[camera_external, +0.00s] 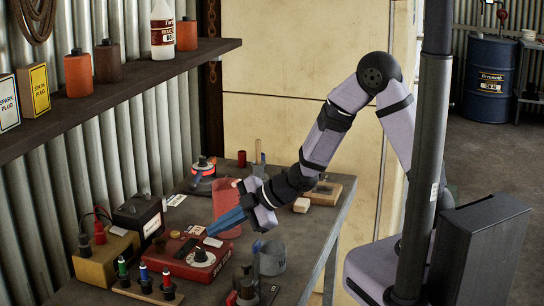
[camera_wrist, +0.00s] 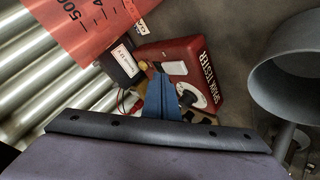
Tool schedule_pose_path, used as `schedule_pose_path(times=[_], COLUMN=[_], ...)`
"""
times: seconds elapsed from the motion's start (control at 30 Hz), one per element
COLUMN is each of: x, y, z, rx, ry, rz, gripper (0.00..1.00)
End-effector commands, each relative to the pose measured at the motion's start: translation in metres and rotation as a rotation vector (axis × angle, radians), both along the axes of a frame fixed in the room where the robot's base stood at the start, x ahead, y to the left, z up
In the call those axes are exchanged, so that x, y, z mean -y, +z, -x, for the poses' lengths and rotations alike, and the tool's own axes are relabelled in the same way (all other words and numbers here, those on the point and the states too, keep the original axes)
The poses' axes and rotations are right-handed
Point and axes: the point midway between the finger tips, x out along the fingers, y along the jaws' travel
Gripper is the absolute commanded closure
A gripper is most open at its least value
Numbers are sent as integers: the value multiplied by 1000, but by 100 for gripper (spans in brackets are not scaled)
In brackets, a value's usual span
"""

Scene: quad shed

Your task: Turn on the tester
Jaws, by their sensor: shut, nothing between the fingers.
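The tester is a red box lettered "SPARK TESTER" in the wrist view (camera_wrist: 205,52); in the external view it (camera_external: 184,264) lies on the bench. On its top are a dark knob on a white dial (camera_external: 201,257), also seen in the wrist view (camera_wrist: 188,99), and a pale rectangular piece (camera_external: 213,242). My gripper (camera_external: 213,233) has blue fingers, closed together with nothing held, pointing down toward the tester's back part. In the wrist view the fingertips (camera_wrist: 158,72) overlap the tester's near side and hide part of it. I cannot tell whether they touch it.
A red translucent measuring cup (camera_external: 228,190) stands behind my fingers. A grey cup (camera_external: 272,260) stands right of the tester. A yellow box (camera_external: 103,262) with clips and a black box (camera_external: 137,214) are to the left. Several coloured-top plugs (camera_external: 145,278) stand in front. A shelf (camera_external: 130,80) overhangs the left.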

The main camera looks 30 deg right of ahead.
Motion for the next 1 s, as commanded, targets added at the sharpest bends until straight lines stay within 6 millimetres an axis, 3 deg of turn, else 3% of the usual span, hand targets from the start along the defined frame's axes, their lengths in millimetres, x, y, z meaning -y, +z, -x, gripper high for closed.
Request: schedule_pose_path(times=[1.0], x=[-1], y=[-9], z=[-1], rx=[0], ry=[0], rz=[0], gripper=[100])
